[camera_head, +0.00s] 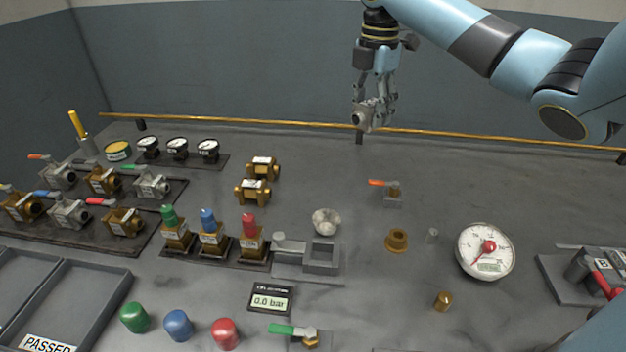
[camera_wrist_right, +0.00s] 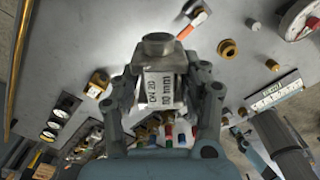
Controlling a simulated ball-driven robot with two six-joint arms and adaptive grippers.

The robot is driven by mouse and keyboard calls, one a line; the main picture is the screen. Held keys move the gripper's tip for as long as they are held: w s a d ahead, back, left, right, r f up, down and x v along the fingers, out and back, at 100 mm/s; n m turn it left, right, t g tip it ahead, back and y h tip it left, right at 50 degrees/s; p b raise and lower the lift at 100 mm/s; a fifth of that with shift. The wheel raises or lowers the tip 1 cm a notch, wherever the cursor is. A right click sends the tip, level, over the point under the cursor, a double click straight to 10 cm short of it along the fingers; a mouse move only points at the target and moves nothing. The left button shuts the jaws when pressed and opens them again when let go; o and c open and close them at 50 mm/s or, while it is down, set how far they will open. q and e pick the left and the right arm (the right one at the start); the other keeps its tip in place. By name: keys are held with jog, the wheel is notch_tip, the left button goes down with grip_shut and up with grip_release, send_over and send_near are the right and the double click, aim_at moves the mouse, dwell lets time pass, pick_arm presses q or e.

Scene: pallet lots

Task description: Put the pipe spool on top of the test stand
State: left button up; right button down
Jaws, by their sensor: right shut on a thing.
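The pipe spool (camera_head: 361,118) is a short grey metal piece in my right gripper (camera_head: 376,100), held in the air above the back of the bench. In the right wrist view the spool (camera_wrist_right: 159,88) sits between both fingers of the gripper (camera_wrist_right: 162,76), with a white label reading DN 20, 110 mm and a round end pointing up in the picture. What looks like the test stand (camera_head: 322,256) is a low grey fixture with a square frame at the middle of the bench, its top bare. The spool is well apart from it. My left gripper is not in view.
Two brass spools (camera_head: 253,190) lie left of centre. The back right bench is clear.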

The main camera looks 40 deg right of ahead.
notch_tip(320, 180, down, 6)
jog(key=b, duration=0.5)
send_over(313, 183)
notch_tip(313, 183, down, 7)
jog(key=shift+d+f+b, duration=0.1)
jog(key=shift+b, duration=0.3)
jog(key=shift+f, duration=1.95)
jog(key=shift+f, duration=0.1)
jog(key=c, duration=0.7)
grip_release()
jog(key=shift+o, duration=0.2)
notch_tip(313, 183, up, 12)
